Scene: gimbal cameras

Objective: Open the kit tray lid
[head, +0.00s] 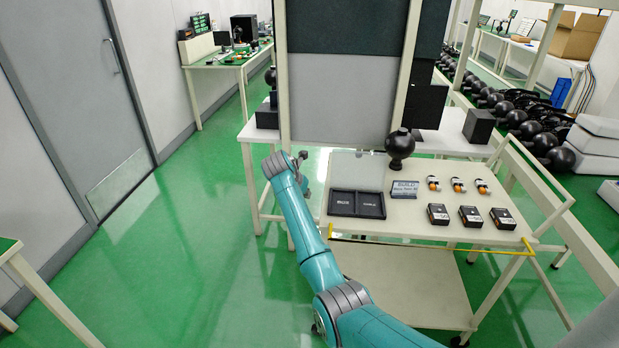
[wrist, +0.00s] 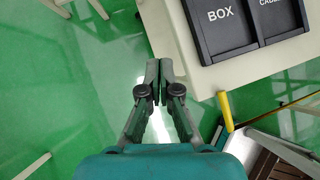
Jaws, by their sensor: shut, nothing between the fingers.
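The kit tray (head: 357,216) is a dark, two-part tray at the left end of the white cart top. In the wrist view, the tray (wrist: 225,45) shows at the top right, its parts labelled "BOX" and "CABLE". A pale see-through panel (head: 357,168), apparently the lid, rises from the tray's back edge and looks raised; its exact angle is hard to tell. My gripper (wrist: 159,68) is shut and empty, over green floor just outside the cart's left edge, apart from the tray. In the head view its fingers are mostly hidden by my arm.
A yellow bar (head: 430,243) runs along the front edge. A tall grey panel (head: 345,95) stands behind.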

